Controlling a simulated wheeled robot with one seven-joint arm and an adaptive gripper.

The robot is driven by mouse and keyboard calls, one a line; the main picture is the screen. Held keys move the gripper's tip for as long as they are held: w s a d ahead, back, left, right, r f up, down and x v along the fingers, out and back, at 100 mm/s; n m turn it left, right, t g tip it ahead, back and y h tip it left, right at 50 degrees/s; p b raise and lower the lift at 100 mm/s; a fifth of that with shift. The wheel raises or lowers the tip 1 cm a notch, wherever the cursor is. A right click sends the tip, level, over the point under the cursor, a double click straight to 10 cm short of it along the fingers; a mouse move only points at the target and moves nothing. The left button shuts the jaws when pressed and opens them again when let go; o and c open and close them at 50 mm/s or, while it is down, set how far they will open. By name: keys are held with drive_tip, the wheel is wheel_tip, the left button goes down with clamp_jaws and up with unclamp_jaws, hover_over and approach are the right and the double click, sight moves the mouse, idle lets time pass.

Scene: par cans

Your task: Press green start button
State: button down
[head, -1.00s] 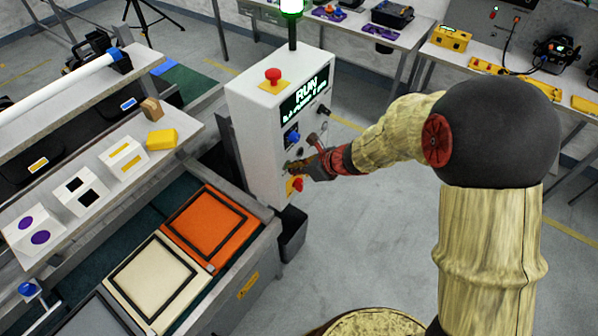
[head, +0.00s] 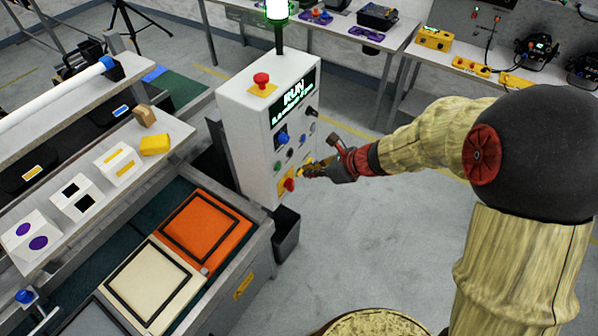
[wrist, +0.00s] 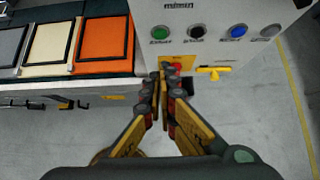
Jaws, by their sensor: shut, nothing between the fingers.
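The green button (head: 277,166) is a small round button low on the front of the white control cabinet (head: 237,130). In the wrist view the green button (wrist: 160,33) is the leftmost of a row, with a black, a blue and a grey one to its right. My gripper (head: 306,170) is shut and empty in front of the cabinet's lower front. In the wrist view my gripper's fingertips (wrist: 161,84) appear below the green button, apart from it. The cabinet's screen (head: 294,98) reads RUN, and the lamp (head: 277,10) on top glows green.
A red button on a yellow plate (head: 289,185) sits low on the cabinet, close to my fingers. A yellow handle (wrist: 213,72) sticks out beside it. A red mushroom button (head: 261,79) is on top. Orange (head: 207,225) and cream trays lie left. Floor at right is clear.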

drive_tip(key=shift+v, duration=1.3)
drive_tip(key=shift+s+d, duration=0.1)
drive_tip(key=shift+s, duration=0.05)
drive_tip(key=s+d+n+g+h+b, duration=0.15)
drive_tip(key=s+n+g, duration=0.25)
drive_tip(key=s+n, duration=1.1)
drive_tip(key=s+d+r+n+t+h+b, duration=0.4)
drive_tip(key=s+d+r+n+h+b, duration=0.1)
drive_tip(key=s+d+r+n, duration=0.3)
drive_tip(key=s+r+n+b, duration=0.1)
drive_tip(key=n, duration=0.1)
drive_tip(key=shift+r+n, duration=0.3)
